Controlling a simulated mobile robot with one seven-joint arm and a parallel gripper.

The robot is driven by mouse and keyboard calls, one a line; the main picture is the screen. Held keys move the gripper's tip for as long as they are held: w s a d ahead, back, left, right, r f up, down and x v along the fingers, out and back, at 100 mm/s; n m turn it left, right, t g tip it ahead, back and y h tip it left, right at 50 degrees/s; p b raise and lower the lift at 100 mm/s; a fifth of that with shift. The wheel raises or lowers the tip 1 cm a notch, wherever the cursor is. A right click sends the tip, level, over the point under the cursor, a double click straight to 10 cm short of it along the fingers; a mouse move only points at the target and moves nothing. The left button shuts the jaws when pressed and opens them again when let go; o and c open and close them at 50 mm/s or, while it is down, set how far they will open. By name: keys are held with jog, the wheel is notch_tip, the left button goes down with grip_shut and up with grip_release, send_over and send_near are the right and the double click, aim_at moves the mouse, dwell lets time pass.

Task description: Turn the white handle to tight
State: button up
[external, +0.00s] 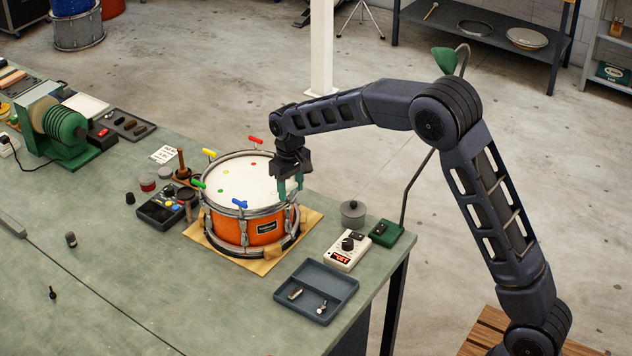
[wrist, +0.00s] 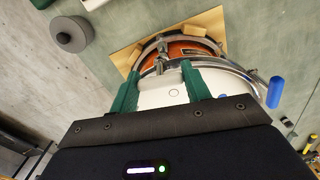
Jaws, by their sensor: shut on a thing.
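The orange snare drum (external: 228,230) lies on a tan mat (external: 219,247) near the bench's right end. It also shows in the wrist view (wrist: 189,50). Blue (external: 239,203), green (external: 197,184), yellow (external: 209,152) and red (external: 255,140) handles stand around its rim. The blue handle is right of my fingers in the wrist view (wrist: 275,92). My gripper (external: 290,190) points down at the drum's right rim. Its two green fingers (wrist: 157,78) straddle the rim hardware, shut on the white handle.
A white meter (external: 347,250) with a red display, its text too small to read surely, stands right of the drum. A grey tray (external: 316,288) with small parts lies in front. A grey lidded pot (external: 353,213) and green box (external: 386,234) stand near the bench's right edge.

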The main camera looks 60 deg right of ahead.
jog(key=m, duration=0.4)
jog(key=shift+r+m, duration=0.1)
jog(key=shift+m, duration=0.2)
jog(key=m, duration=0.3)
jog(key=shift+m, duration=0.4)
jog(key=m, duration=0.4)
jog(key=shift+w, duration=0.1)
jog(key=m, duration=0.8)
jog(key=shift+m, duration=0.3)
jog(key=m, duration=0.3)
jog(key=shift+m, duration=0.3)
jog(key=m, duration=0.4)
jog(key=shift+m, duration=2.1)
